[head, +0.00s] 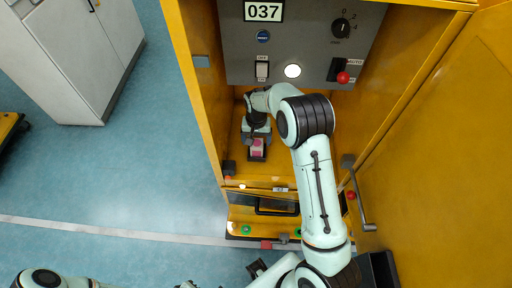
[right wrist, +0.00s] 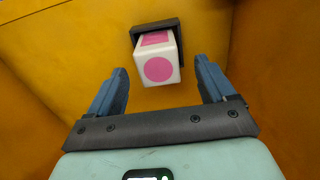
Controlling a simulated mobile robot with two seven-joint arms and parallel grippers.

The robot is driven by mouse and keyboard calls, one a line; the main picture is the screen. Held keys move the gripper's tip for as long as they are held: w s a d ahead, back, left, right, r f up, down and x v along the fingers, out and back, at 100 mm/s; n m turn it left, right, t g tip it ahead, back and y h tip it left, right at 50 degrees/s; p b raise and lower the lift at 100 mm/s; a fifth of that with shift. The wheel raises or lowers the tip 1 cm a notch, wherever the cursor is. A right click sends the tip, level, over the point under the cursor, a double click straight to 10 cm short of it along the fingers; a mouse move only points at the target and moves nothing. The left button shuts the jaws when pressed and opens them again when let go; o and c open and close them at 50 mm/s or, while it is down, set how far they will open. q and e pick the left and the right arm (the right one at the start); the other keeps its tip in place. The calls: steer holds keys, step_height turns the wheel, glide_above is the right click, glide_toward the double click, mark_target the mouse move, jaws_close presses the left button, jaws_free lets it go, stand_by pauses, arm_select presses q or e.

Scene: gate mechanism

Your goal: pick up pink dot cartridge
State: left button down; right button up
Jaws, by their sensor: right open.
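The pink dot cartridge (right wrist: 158,68) is a white block with a pink round dot on its face and pink on its top. It sits in a dark holder (right wrist: 172,26) on the yellow cabinet floor. In the head view the cartridge (head: 257,146) shows just below my right gripper (head: 255,137), partly hidden by it. In the right wrist view my right gripper (right wrist: 164,88) is open, its blue fingers apart on either side of and short of the cartridge, with nothing between them. My left gripper cannot be made out; only part of my left arm shows at the bottom left.
The yellow cabinet (head: 207,120) has side walls close around my right arm. A grey panel (head: 300,50) with switches and a knob stands behind. An open yellow door (head: 440,150) with a handle (head: 358,195) is at the right. A drawer front (head: 275,207) lies below.

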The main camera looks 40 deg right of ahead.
mark_target(257, 143)
step_height(257, 143, down, 5)
steer(key=shift+d+r, duration=0.1)
steer(key=shift+r, duration=0.1)
steer(key=shift+c, duration=0.3)
steer(key=c, duration=1.1)
steer(key=shift+r, duration=0.1)
